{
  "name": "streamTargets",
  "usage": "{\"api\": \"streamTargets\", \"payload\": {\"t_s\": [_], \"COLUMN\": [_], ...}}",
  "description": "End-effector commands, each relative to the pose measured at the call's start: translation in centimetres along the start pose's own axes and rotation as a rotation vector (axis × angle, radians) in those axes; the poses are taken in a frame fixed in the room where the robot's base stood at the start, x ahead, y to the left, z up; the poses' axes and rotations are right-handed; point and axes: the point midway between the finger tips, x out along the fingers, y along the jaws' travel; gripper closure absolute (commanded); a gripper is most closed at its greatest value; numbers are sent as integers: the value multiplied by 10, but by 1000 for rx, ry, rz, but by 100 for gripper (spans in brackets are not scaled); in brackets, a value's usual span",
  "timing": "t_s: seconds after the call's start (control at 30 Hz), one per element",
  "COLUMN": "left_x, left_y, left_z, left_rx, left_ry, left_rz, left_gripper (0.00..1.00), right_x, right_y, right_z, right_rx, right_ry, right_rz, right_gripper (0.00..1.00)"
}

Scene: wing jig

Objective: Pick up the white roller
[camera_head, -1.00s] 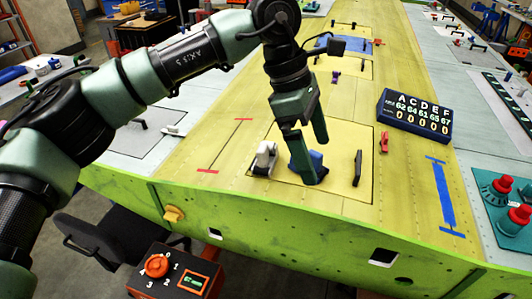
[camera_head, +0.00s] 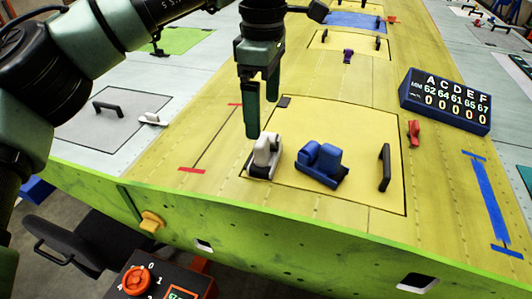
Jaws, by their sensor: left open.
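The white roller (camera_head: 265,158) stands on the yellow-green wing panel near its front edge, at the left side of an outlined hatch. My left gripper (camera_head: 261,118) points down just above and behind it, with its fingers apart and nothing between them. One fingertip overlaps the roller's upper left edge in the picture; I cannot tell whether it touches. A blue roller-like tool (camera_head: 320,163) lies just right of the white one. My right gripper is not in view.
A black handle (camera_head: 384,167) stands at the hatch's right side, with a red clamp (camera_head: 414,132) beyond it. A number display (camera_head: 445,101) stands at the right. A red-knobbed control box (camera_head: 137,281) is below the wing's front edge. The hatch behind the blue tool is clear.

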Motion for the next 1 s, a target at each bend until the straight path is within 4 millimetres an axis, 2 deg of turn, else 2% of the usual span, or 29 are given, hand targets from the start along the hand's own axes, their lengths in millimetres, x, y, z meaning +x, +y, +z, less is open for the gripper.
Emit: {"api": "streamTargets", "payload": {"t_s": [0.33, 0.43, 0.6, 0.87, 0.97, 1.0], "left_x": [35, 50, 72, 76, 76, 76], "left_y": [3, 6, 7, 7, 7, 7], "left_z": [1, 2, 2, 2, 2, 2], "left_rx": [1, 0, 0, 0, 0, 0], "left_ry": [0, -1, 0, -1, -1, -1], "left_rz": [-4, -4, -2, 0, 0, 0], "left_gripper": [0, 0, 0, 0, 25, 36], "right_x": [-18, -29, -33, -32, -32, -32], "right_y": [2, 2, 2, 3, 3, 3], "right_z": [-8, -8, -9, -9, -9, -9], "right_rx": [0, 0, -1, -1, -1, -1], "right_ry": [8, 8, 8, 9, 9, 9], "right_rz": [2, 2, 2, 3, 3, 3], "right_gripper": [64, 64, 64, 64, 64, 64]}}
